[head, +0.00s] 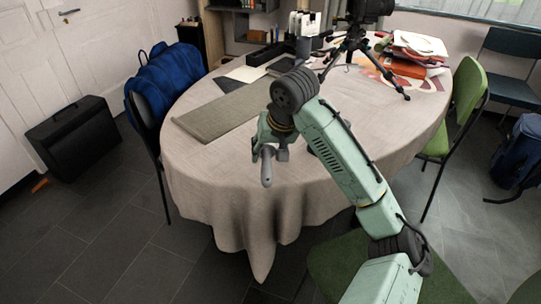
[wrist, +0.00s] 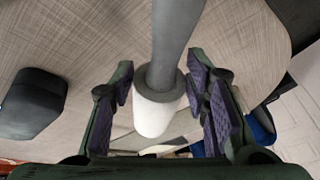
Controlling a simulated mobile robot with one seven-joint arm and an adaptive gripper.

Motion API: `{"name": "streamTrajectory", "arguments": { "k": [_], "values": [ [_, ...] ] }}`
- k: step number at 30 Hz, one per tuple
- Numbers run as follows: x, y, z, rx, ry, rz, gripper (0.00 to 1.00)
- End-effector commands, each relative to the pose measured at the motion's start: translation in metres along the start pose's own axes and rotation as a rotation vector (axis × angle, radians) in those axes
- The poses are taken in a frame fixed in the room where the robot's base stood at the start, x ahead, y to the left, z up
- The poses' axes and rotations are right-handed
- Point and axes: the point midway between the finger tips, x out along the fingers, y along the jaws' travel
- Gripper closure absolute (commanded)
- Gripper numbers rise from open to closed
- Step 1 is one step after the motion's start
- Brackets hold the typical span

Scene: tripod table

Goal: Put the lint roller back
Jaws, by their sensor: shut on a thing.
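The lint roller has a grey handle (head: 267,172) and a white roll. In the head view the handle hangs below my gripper (head: 272,149), over the near edge of the round table (head: 215,165). In the wrist view the roller's white roll (wrist: 157,116) is between the two fingers of my gripper (wrist: 167,104), with the handle running up to the top edge. My gripper is shut on the lint roller. The fingers hide part of the roller in the head view.
A grey-green runner (head: 222,112) lies left of my gripper. A black tray (head: 268,54), a tripod (head: 350,45) and a stack of papers and folders (head: 408,58) stand farther back. A dark block (wrist: 32,104) sits on the table in the wrist view. Chairs surround the table.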

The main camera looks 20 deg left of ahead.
Motion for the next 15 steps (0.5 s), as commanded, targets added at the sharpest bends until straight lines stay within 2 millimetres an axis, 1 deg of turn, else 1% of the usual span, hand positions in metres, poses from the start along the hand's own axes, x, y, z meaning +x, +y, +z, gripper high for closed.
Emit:
{"name": "streamTrajectory", "arguments": {
  "k": [1,5,12,15],
  "values": [
    [0.000,0.004,-0.006,0.003,0.000,0.001,0.84],
    [0.005,0.009,-0.010,0.001,0.000,0.001,0.84],
    [0.032,0.014,0.001,0.002,0.000,0.000,0.84],
    [0.036,0.014,0.003,0.001,0.001,0.000,0.84]
  ]
}}
